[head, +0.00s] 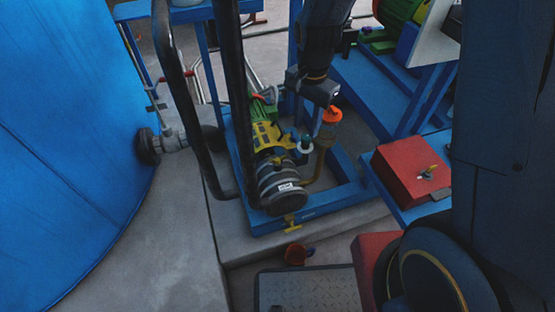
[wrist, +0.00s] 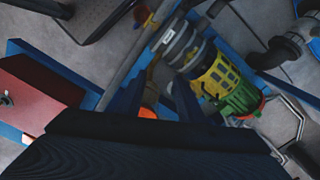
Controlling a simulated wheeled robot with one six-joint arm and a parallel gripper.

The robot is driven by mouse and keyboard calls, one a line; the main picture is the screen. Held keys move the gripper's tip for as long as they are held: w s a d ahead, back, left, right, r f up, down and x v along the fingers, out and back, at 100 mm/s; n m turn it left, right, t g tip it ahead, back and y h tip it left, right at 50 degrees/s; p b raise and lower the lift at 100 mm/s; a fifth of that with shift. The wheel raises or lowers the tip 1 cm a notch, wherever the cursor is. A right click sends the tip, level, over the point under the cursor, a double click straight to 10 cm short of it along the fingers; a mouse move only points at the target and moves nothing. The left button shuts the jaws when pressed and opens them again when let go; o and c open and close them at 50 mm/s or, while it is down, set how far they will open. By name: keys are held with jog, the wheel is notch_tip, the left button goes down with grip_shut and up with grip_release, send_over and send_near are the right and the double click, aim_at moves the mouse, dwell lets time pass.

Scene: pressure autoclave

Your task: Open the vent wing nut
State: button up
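My gripper (head: 318,122) points down at the right side of the pump unit. It also shows in the wrist view (wrist: 155,95), where its two dark fingers stand apart. An orange round part (head: 332,115) is right beside the fingers in the head view. In the wrist view an orange part (wrist: 148,112) shows between the fingers, partly hidden by my gripper. I cannot tell whether the fingers touch it. I cannot surely pick out the vent wing nut. A small yellow handle-like part (head: 292,222) sits low at the pump's front.
The green and yellow pump (head: 268,140) stands on a blue frame (head: 340,205). Dark upright pipes (head: 232,80) rise on its left. A large blue tank (head: 65,150) fills the far left.

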aim_at(278, 160)
jog(key=w+a+f+m+b, duration=0.1)
jog(key=w+a+f+m, duration=0.1)
jog(key=f, duration=0.2)
jog(key=w+a+f+m+b, duration=0.1)
jog(key=w+a+f, duration=0.1)
jog(key=f, duration=0.3)
jog(key=w+a+f+m+b, duration=0.1)
jog(key=w+a+f+m, duration=0.1)
jog(key=f, duration=0.3)
jog(key=shift+w+a+f+m, duration=0.1)
jog(key=shift+a+f+m, duration=0.05)
jog(key=shift+a, duration=0.2)
jog(key=shift+w+a+f+m, duration=0.1)
jog(key=shift+a+m, duration=0.05)
jog(key=shift+a, duration=0.2)
jog(key=shift+a+f+b, duration=0.1)
jog(key=shift+f+b, duration=0.45)
jog(key=shift+f, duration=3.35)
grip_shut()
